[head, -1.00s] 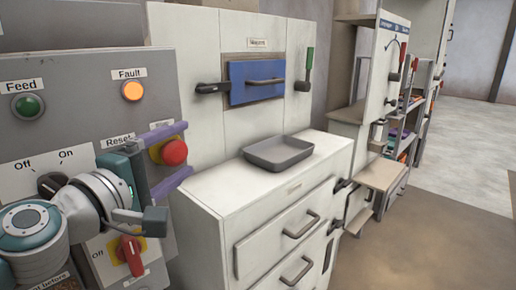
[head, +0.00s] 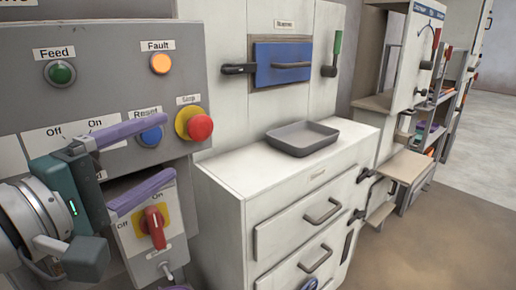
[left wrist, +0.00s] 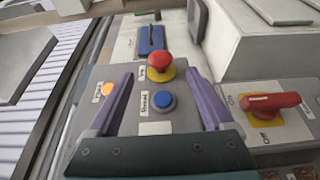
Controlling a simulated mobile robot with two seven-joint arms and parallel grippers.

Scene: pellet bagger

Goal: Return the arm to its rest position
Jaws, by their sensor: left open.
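My left gripper (head: 172,147) is open and empty, its two purple fingers apart in front of the grey control panel (head: 100,85). In the head view it is left of the red stop button (head: 200,127), with the blue Reset button (head: 151,136) seen between the finger lines. The red rotary switch (head: 155,228) on its yellow plate is just below the lower finger. In the left wrist view, the blue button (left wrist: 164,101) and red button (left wrist: 160,61) show between the spread fingers, apart from them. My right gripper is not seen.
The green Feed button (head: 60,73) and lit orange Fault lamp (head: 161,63) are on the panel. A white cabinet (head: 225,200) with drawers carries a grey tray (head: 302,139). A blue hatch (head: 283,64) is behind it. Open floor (head: 450,240) lies at right.

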